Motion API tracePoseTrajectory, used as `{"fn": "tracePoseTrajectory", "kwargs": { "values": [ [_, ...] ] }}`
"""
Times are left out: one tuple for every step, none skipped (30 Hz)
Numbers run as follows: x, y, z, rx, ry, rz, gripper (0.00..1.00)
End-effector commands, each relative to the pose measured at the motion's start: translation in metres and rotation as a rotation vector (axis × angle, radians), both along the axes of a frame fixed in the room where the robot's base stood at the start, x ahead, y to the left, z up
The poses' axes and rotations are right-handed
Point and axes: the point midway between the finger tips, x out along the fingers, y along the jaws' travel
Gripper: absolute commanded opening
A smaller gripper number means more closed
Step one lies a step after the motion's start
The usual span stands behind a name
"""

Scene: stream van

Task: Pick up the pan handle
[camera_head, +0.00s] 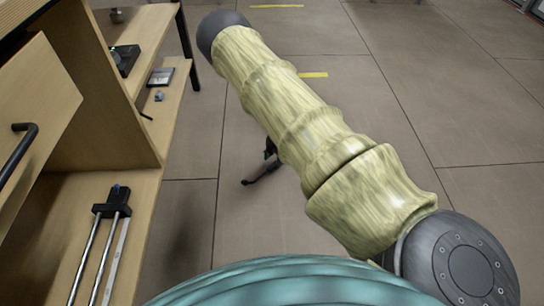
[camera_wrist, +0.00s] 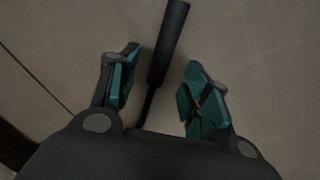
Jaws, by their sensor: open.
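The pan handle (camera_wrist: 168,45) is a dark rod with a thick grip at the top and a thinner bent stem, seen in the wrist view over the floor. My gripper (camera_wrist: 162,72) is open, with teal pads on either side of the handle. The handle runs between the pads and appears apart from both. Its lower end disappears behind my gripper's dark body. In the head view, my arm covers most of this spot. A small dark shape (camera_head: 262,170) shows beside the arm, and I cannot tell whether it is the handle or my gripper.
A wooden shelf unit (camera_head: 105,150) stands along the left, with a drawer with a black pull (camera_head: 18,150) nearest me. A metal rail device (camera_head: 105,235) and small dark devices (camera_head: 125,58) lie on its shelves. The tiled floor (camera_head: 440,110) on the right is clear.

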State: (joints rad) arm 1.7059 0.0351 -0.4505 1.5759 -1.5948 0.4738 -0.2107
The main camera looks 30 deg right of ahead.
Motion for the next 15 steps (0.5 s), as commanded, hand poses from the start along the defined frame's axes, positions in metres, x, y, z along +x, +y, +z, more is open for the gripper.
{"fn": "tracePoseTrajectory", "kwargs": {
  "values": [
    [0.0, -0.001, -0.009, 0.0, 0.0, 0.0, 0.47],
    [0.001, -0.001, -0.012, 0.0, 0.0, 0.001, 0.47],
    [0.001, -0.002, -0.016, 0.0, 0.0, 0.001, 0.47],
    [0.002, -0.002, -0.019, 0.0, 0.0, 0.001, 0.47],
    [0.002, -0.003, -0.022, 0.0, 0.0, 0.001, 0.47],
    [0.003, -0.004, -0.026, 0.0, 0.0, 0.001, 0.47],
    [0.003, -0.004, -0.029, 0.0, 0.0, 0.001, 0.47],
    [0.004, -0.003, -0.033, 0.001, 0.001, 0.001, 0.47],
    [0.004, -0.003, -0.037, 0.001, 0.001, 0.002, 0.47],
    [0.005, -0.003, -0.04, 0.001, 0.0, 0.002, 0.47],
    [0.005, -0.003, -0.042, 0.001, 0.0, 0.002, 0.47],
    [0.005, -0.003, -0.043, 0.001, 0.0, 0.002, 0.47],
    [0.006, -0.003, -0.044, 0.001, 0.0, 0.001, 0.47],
    [0.006, -0.003, -0.044, 0.001, 0.0, 0.001, 0.47],
    [0.006, -0.003, -0.044, 0.001, 0.0, 0.001, 0.47]
  ]
}}
